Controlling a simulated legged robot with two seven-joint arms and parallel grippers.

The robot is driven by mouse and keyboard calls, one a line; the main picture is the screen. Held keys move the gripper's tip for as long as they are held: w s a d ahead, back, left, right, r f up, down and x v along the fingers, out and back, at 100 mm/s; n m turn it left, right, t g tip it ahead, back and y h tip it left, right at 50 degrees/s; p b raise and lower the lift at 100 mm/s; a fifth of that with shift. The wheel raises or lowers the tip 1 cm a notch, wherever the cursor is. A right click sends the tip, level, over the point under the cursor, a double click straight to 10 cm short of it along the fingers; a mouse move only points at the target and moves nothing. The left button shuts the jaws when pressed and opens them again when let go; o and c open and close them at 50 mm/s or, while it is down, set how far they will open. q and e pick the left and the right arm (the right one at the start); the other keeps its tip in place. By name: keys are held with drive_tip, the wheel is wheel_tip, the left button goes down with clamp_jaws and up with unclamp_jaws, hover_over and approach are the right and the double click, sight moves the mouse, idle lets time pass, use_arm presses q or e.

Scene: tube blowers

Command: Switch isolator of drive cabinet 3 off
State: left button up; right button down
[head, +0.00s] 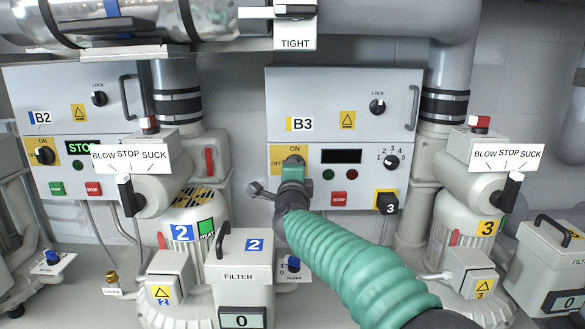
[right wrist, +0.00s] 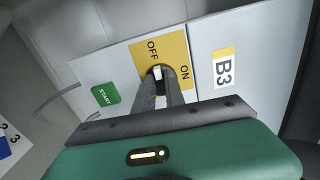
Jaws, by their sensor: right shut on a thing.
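Drive cabinet B3 (head: 343,120) stands right of centre in the head view. Its isolator has a yellow plate (head: 277,158) with ON at the top and OFF at the left. My right gripper (head: 292,163) covers the knob there. In the right wrist view the fingers of my right gripper (right wrist: 160,84) are shut on the isolator knob (right wrist: 158,72). The knob's white mark appears to face the OFF word on the yellow plate (right wrist: 174,49), but the fingers hide much of the knob. My left gripper is not in view.
On B3, a red stop button (head: 338,199), a dark display (head: 341,156) and a selector (head: 391,162) sit right of the isolator. Cabinet B2 (head: 65,115) is at the left. Blow/stop/suck levers (head: 128,195) (head: 511,189) and a filter box (head: 242,263) stand in front.

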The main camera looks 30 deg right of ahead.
drive_tip(key=shift+w+a+f+n, duration=0.1)
drive_tip(key=shift+f+n, duration=0.3)
drive_tip(key=c, duration=1.4)
unclamp_jaws()
drive_tip(key=shift+r, duration=0.1)
drive_tip(key=shift+c, duration=0.2)
drive_tip(key=shift+o, duration=0.2)
drive_tip(key=shift+a+r, duration=0.1)
drive_tip(key=b+v, duration=0.4)
drive_tip(key=v, duration=1.3)
drive_tip(key=shift+w+d, duration=0.1)
drive_tip(key=shift+d, duration=0.15)
